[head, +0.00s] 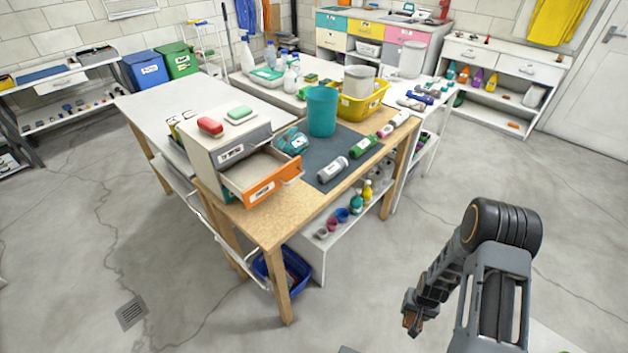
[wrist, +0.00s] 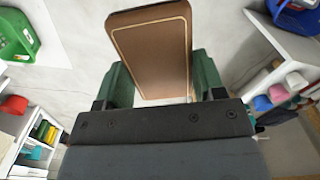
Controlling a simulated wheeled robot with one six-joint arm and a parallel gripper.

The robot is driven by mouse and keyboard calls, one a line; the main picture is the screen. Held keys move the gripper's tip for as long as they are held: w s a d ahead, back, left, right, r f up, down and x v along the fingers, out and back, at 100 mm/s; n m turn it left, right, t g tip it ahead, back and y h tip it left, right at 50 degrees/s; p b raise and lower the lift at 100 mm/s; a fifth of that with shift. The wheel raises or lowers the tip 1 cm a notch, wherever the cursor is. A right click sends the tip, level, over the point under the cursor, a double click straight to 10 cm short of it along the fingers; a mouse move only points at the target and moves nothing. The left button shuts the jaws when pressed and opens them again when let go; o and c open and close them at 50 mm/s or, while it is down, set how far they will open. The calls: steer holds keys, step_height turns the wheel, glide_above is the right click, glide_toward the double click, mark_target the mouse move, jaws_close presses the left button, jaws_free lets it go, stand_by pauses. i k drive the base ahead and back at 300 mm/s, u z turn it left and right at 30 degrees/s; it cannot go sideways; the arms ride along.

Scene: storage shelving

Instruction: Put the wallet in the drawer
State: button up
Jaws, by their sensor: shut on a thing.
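A brown wallet (wrist: 152,55) with a pale stitched border is held between the green fingers of my gripper (wrist: 158,85) in the wrist view. In the head view my gripper (head: 411,312) is low at the right, over the floor and apart from the table, with a small brown bit of the wallet showing at its tip. A small drawer unit (head: 228,150) stands on the wooden table. Its lower drawer, with an orange front (head: 272,187), is pulled open and looks empty in the part I can see. Its upper drawer is shut.
A red and a green soap-like block (head: 240,113) lie on top of the drawer unit. A teal cylinder (head: 321,111), a grey bottle (head: 333,169) and a yellow bin (head: 363,103) stand or lie to its right. The floor between my arm and the table is clear.

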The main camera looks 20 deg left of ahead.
mark_target(251, 183)
steer(key=u, duration=1.85)
